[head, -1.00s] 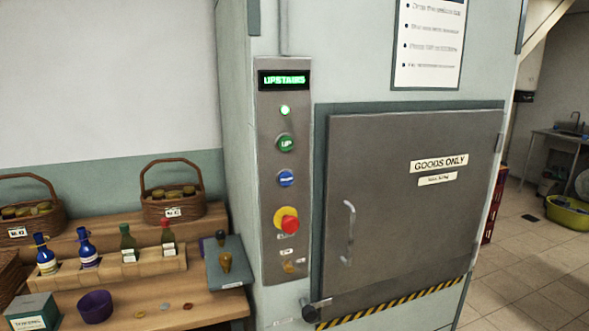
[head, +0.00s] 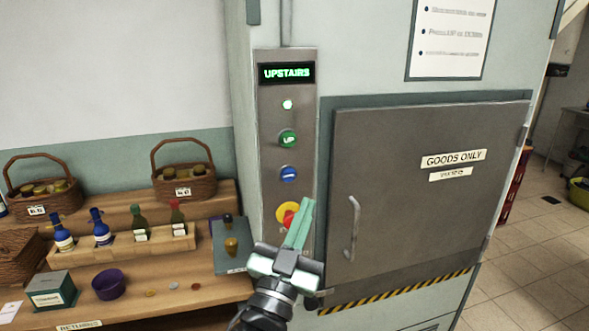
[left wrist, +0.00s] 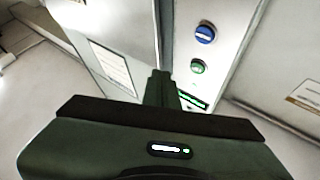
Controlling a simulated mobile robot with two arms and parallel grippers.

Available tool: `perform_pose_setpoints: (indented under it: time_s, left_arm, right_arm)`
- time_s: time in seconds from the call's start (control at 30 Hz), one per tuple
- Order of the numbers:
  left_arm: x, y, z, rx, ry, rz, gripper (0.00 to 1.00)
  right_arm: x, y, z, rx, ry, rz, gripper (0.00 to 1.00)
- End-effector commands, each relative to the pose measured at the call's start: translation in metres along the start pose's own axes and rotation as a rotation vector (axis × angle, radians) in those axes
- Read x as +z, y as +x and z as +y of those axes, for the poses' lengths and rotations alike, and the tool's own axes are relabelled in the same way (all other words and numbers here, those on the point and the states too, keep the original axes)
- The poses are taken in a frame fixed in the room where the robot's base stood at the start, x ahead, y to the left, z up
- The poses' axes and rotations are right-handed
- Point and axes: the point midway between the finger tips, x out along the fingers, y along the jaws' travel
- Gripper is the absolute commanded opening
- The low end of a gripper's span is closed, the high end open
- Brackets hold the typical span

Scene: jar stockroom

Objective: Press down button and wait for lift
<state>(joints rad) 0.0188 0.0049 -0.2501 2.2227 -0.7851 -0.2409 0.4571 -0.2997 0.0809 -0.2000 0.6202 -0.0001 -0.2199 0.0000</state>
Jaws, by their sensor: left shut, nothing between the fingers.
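The lift's metal control panel (head: 269,135) carries a lit display (head: 286,73) reading UPSTAIRS, with a small green lamp (head: 287,104) lit below it. Under that are a green UP button (head: 288,139), a blue button (head: 288,174) and a red knob on a yellow ring (head: 283,212). My left gripper (head: 304,211) is shut and empty, its fingers pointing up just below the blue button and partly covering the red knob. The left wrist view shows the blue button (left wrist: 205,33) and green button (left wrist: 198,66) beyond the shut fingers (left wrist: 161,88). My right gripper is not in view.
The lift's grey door (head: 420,190), marked GOODS ONLY, is closed, with a handle (head: 352,228) right of my gripper. On the left a wooden shelf holds baskets (head: 184,185), several bottles, a purple bowl (head: 109,285) and a green box (head: 52,291). Open tiled floor (head: 535,260) lies at right.

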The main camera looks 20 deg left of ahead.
Motion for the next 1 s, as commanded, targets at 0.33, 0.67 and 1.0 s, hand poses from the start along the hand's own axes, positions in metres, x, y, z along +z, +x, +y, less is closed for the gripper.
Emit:
perform_pose_setpoints:
  time_s: [0.33,0.67,1.0]
  left_arm:
    - [-0.003,0.0,-0.001,-0.002,-0.001,0.006,0.0]
    - [0.008,0.017,-0.013,-0.001,0.004,0.006,0.0]
    - [0.032,0.05,-0.036,-0.002,0.001,0.006,0.0]
  right_arm:
    - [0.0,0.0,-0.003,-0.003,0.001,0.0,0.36]
    - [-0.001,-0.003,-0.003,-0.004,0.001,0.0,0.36]
    - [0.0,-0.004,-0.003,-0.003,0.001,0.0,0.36]
